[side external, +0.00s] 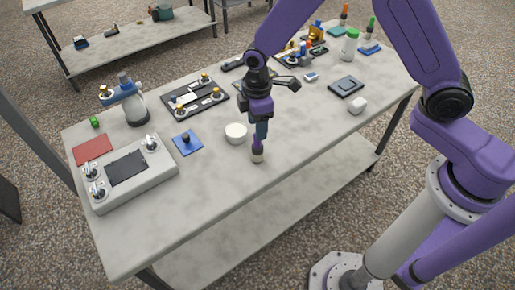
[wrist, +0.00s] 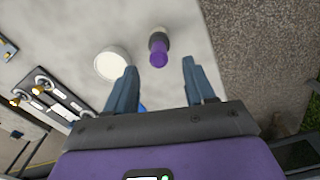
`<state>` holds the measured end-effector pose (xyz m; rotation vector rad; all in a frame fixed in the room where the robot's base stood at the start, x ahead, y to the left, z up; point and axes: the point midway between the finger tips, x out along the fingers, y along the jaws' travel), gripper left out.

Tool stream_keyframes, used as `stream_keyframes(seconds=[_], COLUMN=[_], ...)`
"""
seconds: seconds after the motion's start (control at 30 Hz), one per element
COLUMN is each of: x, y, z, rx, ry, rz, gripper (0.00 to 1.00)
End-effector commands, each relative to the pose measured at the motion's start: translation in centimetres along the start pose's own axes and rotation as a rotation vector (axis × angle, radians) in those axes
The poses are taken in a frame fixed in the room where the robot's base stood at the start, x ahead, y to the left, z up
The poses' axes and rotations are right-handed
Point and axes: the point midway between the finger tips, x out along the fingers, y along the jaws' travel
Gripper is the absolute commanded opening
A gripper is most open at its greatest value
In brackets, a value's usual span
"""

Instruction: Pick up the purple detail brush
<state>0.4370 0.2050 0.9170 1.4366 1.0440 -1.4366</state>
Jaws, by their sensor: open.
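In the wrist view the brush (wrist: 158,48) lies ahead of the gap between my fingers, nearer the left fingertip. My gripper (side external: 261,133) points down just over the brush in the side view. In the wrist view my gripper (wrist: 160,67) has its fingers spread with nothing held between them. In the side view my fingers overlap the brush's top, so any contact there cannot be told.
A round white tub (side external: 236,133) stands close to the brush and shows left of it in the wrist view (wrist: 112,63). A blue pad with a dark knob (side external: 187,143) and a grey control box (side external: 128,172) lie left. The table front (side external: 215,210) is clear.

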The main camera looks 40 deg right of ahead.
Motion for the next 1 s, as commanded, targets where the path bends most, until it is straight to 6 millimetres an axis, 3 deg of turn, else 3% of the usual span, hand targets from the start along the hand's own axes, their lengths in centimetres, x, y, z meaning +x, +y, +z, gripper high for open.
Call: stream_keyframes(seconds=[0.43, 0.77, 0.93, 1.0], x=[4.8, 5.3, 5.3, 5.3], y=[0.1, 0.1, 0.1, 0.1], z=[0.3, 0.2, 0.2, 0.2], rx=[0.000, 0.000, 0.000, 0.000], ry=[-0.001, 0.001, 0.001, 0.001], rz=[-0.001, 0.001, 0.001, 0.001], gripper=[0.54, 0.54, 0.00, 0.00])
